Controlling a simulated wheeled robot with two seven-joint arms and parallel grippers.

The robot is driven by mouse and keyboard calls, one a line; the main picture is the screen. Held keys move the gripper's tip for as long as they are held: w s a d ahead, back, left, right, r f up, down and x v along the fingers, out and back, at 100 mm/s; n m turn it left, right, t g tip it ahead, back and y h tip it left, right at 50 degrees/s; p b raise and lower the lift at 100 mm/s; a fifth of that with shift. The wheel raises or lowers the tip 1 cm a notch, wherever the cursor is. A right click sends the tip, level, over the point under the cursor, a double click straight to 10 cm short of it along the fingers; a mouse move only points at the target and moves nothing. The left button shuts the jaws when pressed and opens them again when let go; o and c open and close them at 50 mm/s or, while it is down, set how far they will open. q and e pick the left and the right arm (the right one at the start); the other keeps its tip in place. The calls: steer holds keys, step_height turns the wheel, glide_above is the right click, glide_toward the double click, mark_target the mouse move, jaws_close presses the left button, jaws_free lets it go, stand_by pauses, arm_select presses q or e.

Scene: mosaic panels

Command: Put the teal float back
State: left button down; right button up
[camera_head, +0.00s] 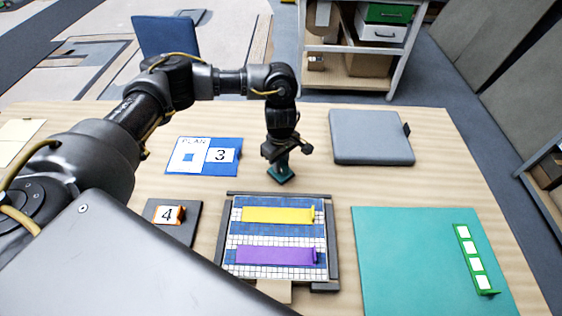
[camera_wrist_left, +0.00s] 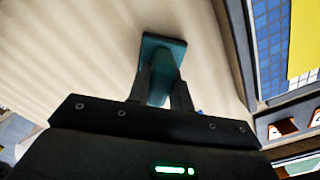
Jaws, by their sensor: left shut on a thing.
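The teal float (camera_head: 281,176) is in my left gripper (camera_head: 279,165), above or at the table behind the mosaic panel. In the left wrist view the float (camera_wrist_left: 165,48) shows its flat teal plate and a round handle between the two fingers of my left gripper (camera_wrist_left: 163,92). The gripper is shut on the handle. I cannot tell whether the plate touches the table. My right gripper is in neither view.
The framed mosaic panel (camera_head: 331,245) bears a yellow strip (camera_head: 278,215) and a purple strip (camera_head: 275,255). Around it are a blue plan card (camera_head: 232,167), a dark plate with an orange 4 tag (camera_head: 168,215), a grey case (camera_head: 370,137) and a teal mat (camera_head: 400,260) with a green strip (camera_head: 473,260).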

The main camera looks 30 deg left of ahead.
arm_select(q)
steer(key=shift+f, duration=0.25)
steer(key=c, duration=1.3)
jaws_free()
steer(key=shift+o, duration=0.2)
steer(key=shift+r, duration=0.1)
steer(key=shift+r, duration=0.1)
steer(key=shift+r, duration=0.25)
step_height(320, 180, up, 12)
steer(key=b, duration=0.1)
steer(key=shift+f, duration=0.2)
